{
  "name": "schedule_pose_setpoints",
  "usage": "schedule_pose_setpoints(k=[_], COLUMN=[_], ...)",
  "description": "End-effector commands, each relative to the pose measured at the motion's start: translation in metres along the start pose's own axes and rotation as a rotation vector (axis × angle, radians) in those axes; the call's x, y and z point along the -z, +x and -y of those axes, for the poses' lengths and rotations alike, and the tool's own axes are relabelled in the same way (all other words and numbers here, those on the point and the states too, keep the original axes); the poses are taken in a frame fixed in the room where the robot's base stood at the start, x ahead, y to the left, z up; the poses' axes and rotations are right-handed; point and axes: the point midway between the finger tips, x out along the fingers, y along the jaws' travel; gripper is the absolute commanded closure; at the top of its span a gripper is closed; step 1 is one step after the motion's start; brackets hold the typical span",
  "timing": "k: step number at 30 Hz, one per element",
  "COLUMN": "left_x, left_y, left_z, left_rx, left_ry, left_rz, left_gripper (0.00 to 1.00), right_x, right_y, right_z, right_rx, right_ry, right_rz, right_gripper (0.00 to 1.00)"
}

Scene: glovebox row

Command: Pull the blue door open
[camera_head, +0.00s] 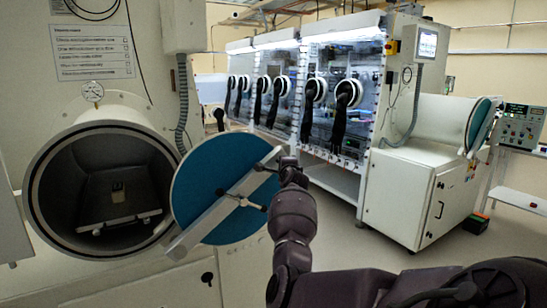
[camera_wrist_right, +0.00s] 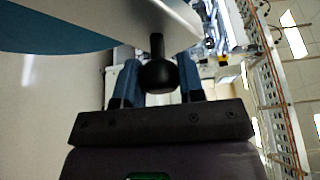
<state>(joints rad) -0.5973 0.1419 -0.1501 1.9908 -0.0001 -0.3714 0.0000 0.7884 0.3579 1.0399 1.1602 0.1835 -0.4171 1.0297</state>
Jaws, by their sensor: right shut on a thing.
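The blue door (camera_head: 208,172) is a round blue disc with a pale bar (camera_head: 215,212) across its face. It stands swung out to the right of the round chamber opening (camera_head: 48,215), which is uncovered. In the right wrist view the door's blue edge (camera_wrist_right: 45,28) shows at the top left. My right gripper (camera_head: 268,164) is at the upper right end of the bar. In the wrist view its blue fingers (camera_wrist_right: 158,72) are on both sides of a black ball knob (camera_wrist_right: 158,77), shut on it. My left gripper is not in view.
Inside the chamber is a tray (camera_head: 118,208) with a small object on it. A row of gloveboxes (camera_head: 340,90) stands behind, with a white cabinet (camera_head: 415,200) at right. The floor (camera_head: 350,250) between is clear.

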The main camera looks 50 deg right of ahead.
Motion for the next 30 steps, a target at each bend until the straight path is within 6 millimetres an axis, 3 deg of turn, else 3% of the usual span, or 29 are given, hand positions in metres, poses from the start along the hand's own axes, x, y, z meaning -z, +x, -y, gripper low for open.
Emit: schedule_pose_setpoints(k=[6,19,20,21,24,30], left_x=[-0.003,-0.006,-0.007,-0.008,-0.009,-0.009], left_y=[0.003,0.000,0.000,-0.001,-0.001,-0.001], left_z=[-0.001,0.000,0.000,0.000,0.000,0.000], left_rx=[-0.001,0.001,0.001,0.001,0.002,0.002], left_ry=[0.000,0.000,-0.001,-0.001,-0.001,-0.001], left_rz=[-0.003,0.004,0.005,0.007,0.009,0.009], left_gripper=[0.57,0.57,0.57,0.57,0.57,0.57], right_x=[0.012,0.013,0.013,0.012,0.012,0.011], right_y=[0.004,0.005,0.005,0.005,0.005,0.005], right_z=[-0.014,-0.016,-0.016,-0.016,-0.017,-0.017], right_rx=[-0.013,-0.016,-0.016,-0.016,-0.017,-0.018], right_ry=[0.034,0.040,0.040,0.040,0.041,0.041], right_rz=[-0.004,-0.002,-0.002,-0.002,-0.001,0.000], right_gripper=[1.00,1.00,0.60,0.54,0.40,0.40])
